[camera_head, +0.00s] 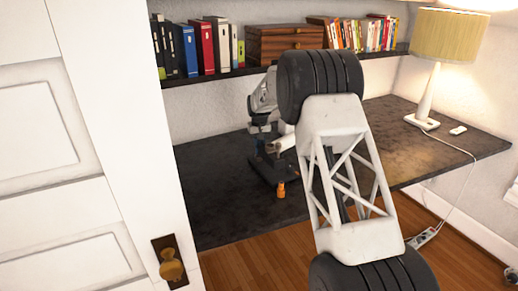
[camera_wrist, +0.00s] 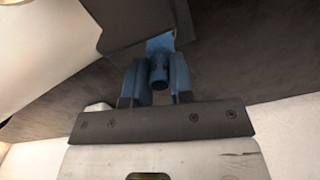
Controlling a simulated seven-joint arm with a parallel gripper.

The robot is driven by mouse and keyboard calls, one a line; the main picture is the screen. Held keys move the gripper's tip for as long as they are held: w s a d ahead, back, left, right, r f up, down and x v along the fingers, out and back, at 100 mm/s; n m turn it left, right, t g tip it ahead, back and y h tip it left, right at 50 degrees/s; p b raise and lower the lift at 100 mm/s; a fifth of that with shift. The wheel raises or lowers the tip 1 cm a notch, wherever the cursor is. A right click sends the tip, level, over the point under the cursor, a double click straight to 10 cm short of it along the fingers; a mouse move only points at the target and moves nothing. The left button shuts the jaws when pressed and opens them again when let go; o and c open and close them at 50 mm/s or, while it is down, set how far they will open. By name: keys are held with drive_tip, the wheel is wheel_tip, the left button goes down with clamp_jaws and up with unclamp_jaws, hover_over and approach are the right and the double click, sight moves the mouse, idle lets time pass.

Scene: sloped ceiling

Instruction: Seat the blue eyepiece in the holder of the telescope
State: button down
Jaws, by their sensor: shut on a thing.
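My gripper (camera_wrist: 158,82) is shut on the blue eyepiece (camera_wrist: 159,72), a small blue cylinder between its two fingers in the wrist view. In the head view my gripper (camera_head: 262,130) is low over the desk, at the telescope, and the eyepiece cannot be made out clearly there. The telescope (camera_head: 281,145) has a pale tube on a dark stand and is partly hidden by my arm. In the wrist view a dark block lies just beyond the eyepiece. The holder cannot be told apart, nor whether the eyepiece touches it.
A small orange piece (camera_head: 281,190) stands near the front of the dark desk (camera_head: 215,205). A lamp (camera_head: 437,60) stands at the right. A shelf (camera_head: 245,70) with books and a wooden box (camera_head: 285,42) runs above. The left front of the desk is clear.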

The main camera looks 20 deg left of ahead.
sight(259, 141)
drive_tip(key=shift+f, duration=1.5)
drive_tip(key=shift+f, duration=0.15)
drive_tip(key=c, duration=1)
unclamp_jaws()
wheel_tip(259, 141, up, 12)
drive_tip(key=shift+r, duration=0.15)
